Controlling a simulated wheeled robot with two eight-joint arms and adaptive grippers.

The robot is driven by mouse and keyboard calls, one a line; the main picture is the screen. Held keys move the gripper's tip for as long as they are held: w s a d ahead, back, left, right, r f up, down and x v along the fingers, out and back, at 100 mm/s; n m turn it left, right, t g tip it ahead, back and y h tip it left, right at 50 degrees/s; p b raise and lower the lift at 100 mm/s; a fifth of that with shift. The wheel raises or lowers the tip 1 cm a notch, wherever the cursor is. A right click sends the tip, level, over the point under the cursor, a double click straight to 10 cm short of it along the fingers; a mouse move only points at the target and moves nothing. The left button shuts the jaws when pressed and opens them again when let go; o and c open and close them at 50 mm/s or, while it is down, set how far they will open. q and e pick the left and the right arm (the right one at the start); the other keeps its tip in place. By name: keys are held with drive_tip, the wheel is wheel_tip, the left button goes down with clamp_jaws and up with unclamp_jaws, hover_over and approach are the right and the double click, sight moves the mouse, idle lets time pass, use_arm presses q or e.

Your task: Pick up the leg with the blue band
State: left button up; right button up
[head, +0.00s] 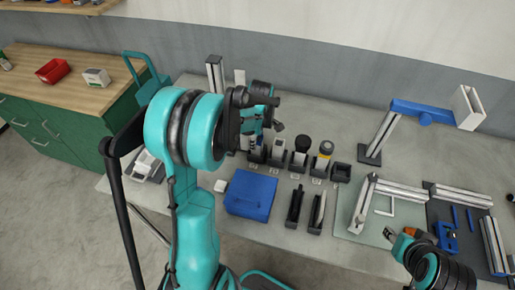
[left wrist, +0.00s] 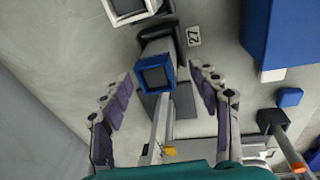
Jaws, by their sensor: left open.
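The leg with the blue band (left wrist: 153,73) shows in the left wrist view as a grey square post with a blue collar around its near end. Its other end runs toward a black holder. My left gripper (left wrist: 160,72) is open, with one finger on each side of the blue band and visible gaps between. In the head view my left gripper (head: 262,122) is over the left end of the row of black holders, and my arm hides much of that spot. My right gripper (head: 391,236) is at the lower right, partly hidden by its own arm, its jaws unclear.
Black holders carry a light-topped part (head: 279,144), a black-topped part (head: 302,144) and a yellow-banded part (head: 326,148); the rightmost holder (head: 341,172) looks empty. A blue box (head: 250,195) lies in front. A blue-and-grey frame (head: 420,110) stands to the right.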

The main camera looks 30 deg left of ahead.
use_arm(q)
drive_tip(key=f, duration=0.2)
drive_tip(key=shift+w+a+f, duration=0.15)
drive_tip(key=shift+w+f, duration=0.1)
drive_tip(key=shift+f, duration=0.1)
drive_tip(key=shift+r, duration=0.1)
clamp_jaws()
